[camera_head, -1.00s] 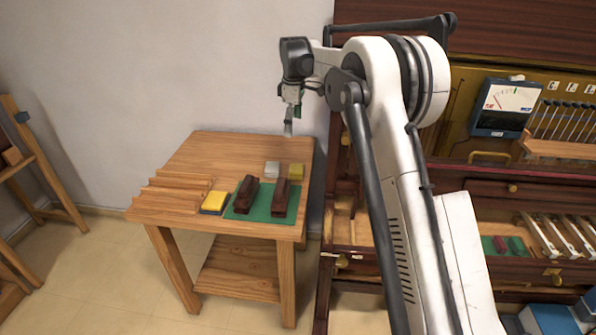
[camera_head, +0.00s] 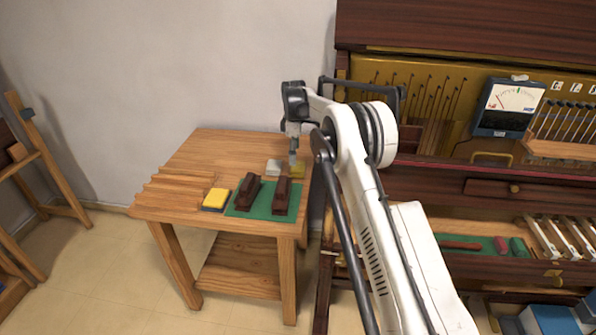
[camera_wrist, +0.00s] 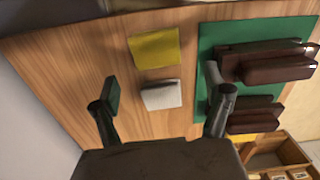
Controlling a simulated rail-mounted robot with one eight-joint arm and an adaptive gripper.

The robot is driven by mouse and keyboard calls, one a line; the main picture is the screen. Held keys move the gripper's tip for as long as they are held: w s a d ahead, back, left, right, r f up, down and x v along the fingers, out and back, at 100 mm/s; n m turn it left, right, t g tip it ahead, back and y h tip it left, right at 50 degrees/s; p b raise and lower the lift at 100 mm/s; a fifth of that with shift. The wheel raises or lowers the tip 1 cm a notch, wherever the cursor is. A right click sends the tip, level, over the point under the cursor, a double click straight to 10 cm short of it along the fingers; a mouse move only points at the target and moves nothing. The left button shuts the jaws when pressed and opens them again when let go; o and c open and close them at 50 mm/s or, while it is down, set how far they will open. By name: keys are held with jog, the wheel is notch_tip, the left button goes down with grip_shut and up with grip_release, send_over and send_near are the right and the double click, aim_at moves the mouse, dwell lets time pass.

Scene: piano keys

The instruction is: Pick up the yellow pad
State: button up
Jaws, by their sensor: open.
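A flat yellow pad (camera_head: 298,173) lies on the wooden table near its right back edge, partly hidden behind my gripper in the head view. In the wrist view the yellow pad (camera_wrist: 154,48) lies just beyond a white pad (camera_wrist: 161,95). My gripper (camera_head: 293,160) points down above these two pads. In the wrist view my gripper (camera_wrist: 161,82) is open and empty, its fingers either side of the white pad in the picture, with the yellow pad ahead. I cannot tell its exact height above the table.
A green mat (camera_head: 262,206) bearing dark brown blocks (camera_head: 281,196) lies in front of the pads. A yellow-topped block with a blue base (camera_head: 216,199) sits left of the mat. The wooden table (camera_head: 215,155) is clear at the back left. An open piano cabinet (camera_head: 430,185) stands at right.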

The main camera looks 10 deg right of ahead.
aim_at(296, 167)
jog(key=shift+w+d+f, duration=0.1)
jog(key=shift+f, duration=1.7)
jog(key=shift+d+f, duration=0.1)
jog(key=shift+f, duration=1.65)
jog(key=c, duration=1.1)
jog(key=shift+o, duration=0.2)
jog(key=shift+r, duration=0.1)
jog(key=shift+r, duration=0.5)
jog(key=r, duration=0.3)
jog(key=shift+s+a+r, duration=0.1)
jog(key=shift+s+r, duration=0.05)
jog(key=shift+s, duration=0.05)
jog(key=s+a+r, duration=0.1)
jog(key=s+r, duration=0.1)
jog(key=s, duration=0.1)
jog(key=s+a+r, duration=0.2)
jog(key=s, duration=0.1)
jog(key=s+a+r, duration=0.2)
jog(key=s, duration=0.1)
jog(key=shift+s+a+r, duration=0.15)
jog(key=shift+s+r, duration=0.1)
jog(key=shift+s, duration=0.15)
